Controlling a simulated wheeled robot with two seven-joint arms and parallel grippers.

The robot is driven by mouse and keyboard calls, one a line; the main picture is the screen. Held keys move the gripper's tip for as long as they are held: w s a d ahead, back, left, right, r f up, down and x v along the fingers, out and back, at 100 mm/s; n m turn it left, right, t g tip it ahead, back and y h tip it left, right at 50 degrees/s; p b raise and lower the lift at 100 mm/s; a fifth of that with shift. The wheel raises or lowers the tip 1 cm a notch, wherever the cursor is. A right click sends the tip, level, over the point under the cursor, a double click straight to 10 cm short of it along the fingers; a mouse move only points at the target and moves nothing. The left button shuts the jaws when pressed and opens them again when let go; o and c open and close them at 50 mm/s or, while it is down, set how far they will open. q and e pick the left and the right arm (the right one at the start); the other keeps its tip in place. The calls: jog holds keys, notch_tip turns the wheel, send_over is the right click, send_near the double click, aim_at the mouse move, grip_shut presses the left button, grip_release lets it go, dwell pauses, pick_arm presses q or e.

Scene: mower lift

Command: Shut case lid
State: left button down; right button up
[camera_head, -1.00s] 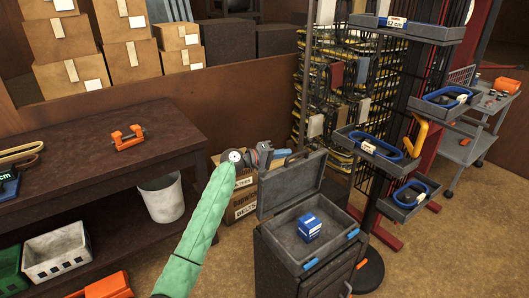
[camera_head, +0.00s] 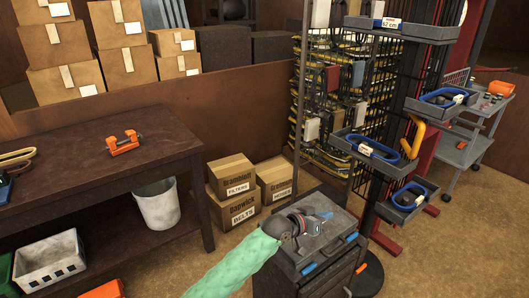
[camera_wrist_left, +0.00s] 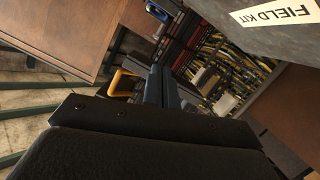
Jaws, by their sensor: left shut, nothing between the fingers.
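The grey case (camera_head: 326,241) sits on a dark cabinet, with its lid lying down over the base. Two blue latches (camera_head: 308,268) show on its front edge. The lid's grey face with a FIELD KIT label (camera_wrist_left: 269,17) shows in the left wrist view. My left gripper (camera_head: 322,216) is shut and empty, over the lid; I cannot tell whether it touches. Its fingers (camera_wrist_left: 163,88) also show in the wrist view. The inside of the case is hidden. My right gripper is not in view.
A rack with grey trays (camera_head: 372,150) stands close on the right of the case. Cardboard boxes (camera_head: 232,208) stand on the floor behind left. A dark workbench (camera_head: 80,180) with an orange clamp (camera_head: 124,142) is at left.

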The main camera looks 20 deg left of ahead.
aim_at(332, 254)
pick_arm(q)
jog(key=s+d+f+m, duration=0.1)
jog(key=f, duration=0.1)
jog(key=d+f, duration=0.1)
jog(key=f, duration=0.2)
jog(key=s+d+f+m+y+b, duration=0.1)
jog(key=f, duration=0.1)
jog(key=shift+s+d+f+m+t, duration=0.15)
jog(key=shift+s+f+m+t, duration=0.15)
jog(key=shift+f+t, duration=0.1)
jog(key=shift+m+y, duration=0.3)
jog(key=shift+m, duration=0.5)
jog(key=f, duration=0.3)
jog(key=d+f+b, duration=0.1)
jog(key=shift+s+f, duration=0.25)
jog(key=shift+s, duration=0.1)
jog(key=shift+s+d+f+m, duration=0.1)
jog(key=shift+f+m, duration=0.2)
jog(key=shift+f, duration=0.35)
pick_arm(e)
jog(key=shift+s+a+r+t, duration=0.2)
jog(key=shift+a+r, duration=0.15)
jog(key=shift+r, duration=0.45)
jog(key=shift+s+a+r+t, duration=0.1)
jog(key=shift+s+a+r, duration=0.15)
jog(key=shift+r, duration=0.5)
pick_arm(q)
jog(key=shift+f, duration=0.15)
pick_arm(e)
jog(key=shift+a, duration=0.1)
